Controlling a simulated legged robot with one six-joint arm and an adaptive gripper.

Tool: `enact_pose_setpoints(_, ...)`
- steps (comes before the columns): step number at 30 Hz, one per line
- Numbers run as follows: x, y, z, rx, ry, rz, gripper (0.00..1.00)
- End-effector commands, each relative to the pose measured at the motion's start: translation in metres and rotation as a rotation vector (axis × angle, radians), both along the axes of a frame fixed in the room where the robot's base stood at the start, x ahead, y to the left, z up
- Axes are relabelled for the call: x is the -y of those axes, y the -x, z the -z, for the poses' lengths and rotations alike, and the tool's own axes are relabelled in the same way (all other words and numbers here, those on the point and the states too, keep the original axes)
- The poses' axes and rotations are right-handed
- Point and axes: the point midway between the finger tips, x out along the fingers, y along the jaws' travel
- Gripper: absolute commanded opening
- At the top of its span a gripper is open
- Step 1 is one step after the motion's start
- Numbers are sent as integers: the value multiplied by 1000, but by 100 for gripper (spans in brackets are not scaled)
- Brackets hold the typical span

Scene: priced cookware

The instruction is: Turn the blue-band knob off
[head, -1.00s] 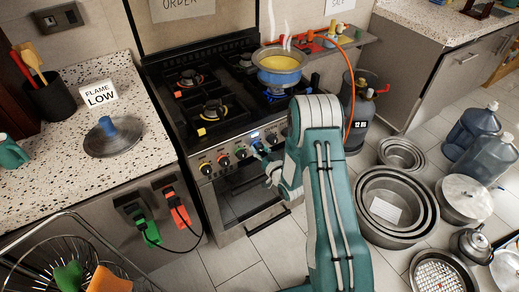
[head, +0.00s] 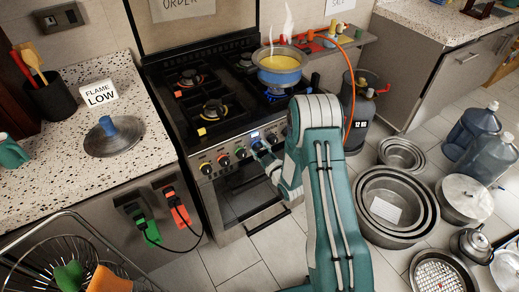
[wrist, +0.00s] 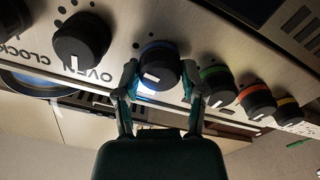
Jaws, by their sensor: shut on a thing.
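The blue-band knob (wrist: 160,66) is a black knob with a blue ring at its base, between the OVEN knob and the green-band knob. Its white mark is on the side toward my gripper, slightly left of center in the wrist view. My gripper (wrist: 159,82) has one finger on each side of this knob and is shut on it. In the head view my gripper (head: 264,153) is at the stove's front panel, and its fingers partly cover the knob. A steaming blue pot (head: 279,77) with yellow contents stands over the right burner, with blue showing beneath it.
The green-band knob (wrist: 217,84) is close to my right finger; the orange-band knob (wrist: 256,100) and yellow-band knob (wrist: 288,109) lie beyond. The OVEN knob (wrist: 81,40) is left. Metal basins (head: 394,206) stand on the floor at right. A "FLAME LOW" sign (head: 98,92) is on the counter.

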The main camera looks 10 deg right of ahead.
Motion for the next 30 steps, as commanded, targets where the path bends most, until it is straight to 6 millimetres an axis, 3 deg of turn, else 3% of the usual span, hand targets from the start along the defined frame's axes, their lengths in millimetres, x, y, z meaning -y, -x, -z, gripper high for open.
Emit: enact_pose_setpoints(30,-4,0,3,298,919,-7,6)
